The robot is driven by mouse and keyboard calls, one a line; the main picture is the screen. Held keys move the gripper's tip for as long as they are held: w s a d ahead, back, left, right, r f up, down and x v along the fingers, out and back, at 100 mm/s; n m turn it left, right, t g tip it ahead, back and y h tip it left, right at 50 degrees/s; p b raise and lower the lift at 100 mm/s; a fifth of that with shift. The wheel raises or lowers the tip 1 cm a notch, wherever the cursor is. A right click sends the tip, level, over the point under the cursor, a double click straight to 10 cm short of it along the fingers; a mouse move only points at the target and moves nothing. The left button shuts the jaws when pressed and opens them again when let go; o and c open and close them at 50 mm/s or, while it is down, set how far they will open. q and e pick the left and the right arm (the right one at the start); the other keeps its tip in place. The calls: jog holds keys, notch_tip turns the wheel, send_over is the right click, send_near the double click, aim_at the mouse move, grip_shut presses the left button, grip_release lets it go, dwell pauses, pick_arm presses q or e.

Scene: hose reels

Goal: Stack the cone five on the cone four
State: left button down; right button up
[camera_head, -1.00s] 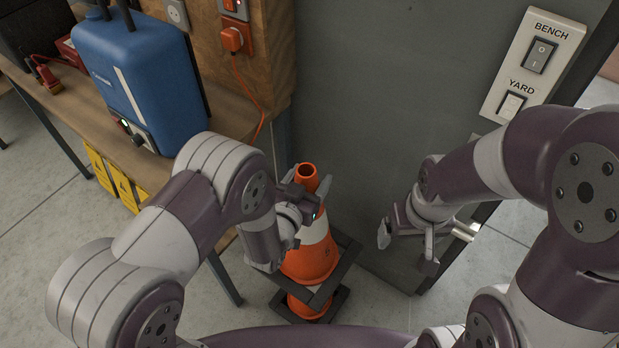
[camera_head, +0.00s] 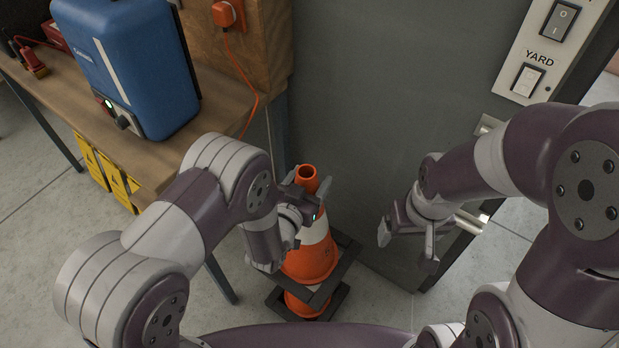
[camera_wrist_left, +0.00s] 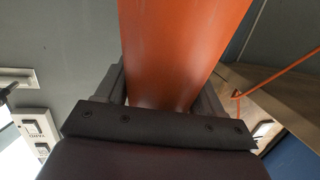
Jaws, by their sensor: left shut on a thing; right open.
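An upright orange cone (camera_head: 312,262) with a pale band and a dark square base is in the middle of the head view. My left gripper (camera_head: 312,192) is shut on its upper part; its orange side (camera_wrist_left: 185,50) fills the space between the fingers in the left wrist view. A second orange cone (camera_head: 305,304) shows below the upper base, with its own dark base under it. Its top is hidden, and I cannot tell how far the upper cone sits down on it. I cannot read the cones' numbers. My right gripper (camera_head: 408,242) is open and empty, right of the cones.
A wooden bench (camera_head: 125,150) with a blue box (camera_head: 130,70) stands at the left, with yellow signs (camera_head: 105,170) on its side. A grey panel (camera_head: 385,110) stands behind the cones, with a switch plate (camera_head: 540,60) at its right. Bare floor (camera_head: 60,240) lies at the left.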

pick_arm(q)
notch_tip(320, 180, down, 34)
jog(key=b, duration=2.8)
jog(key=shift+f, duration=0.2)
pick_arm(e)
notch_tip(320, 180, down, 29)
jog(key=shift+f, duration=0.15)
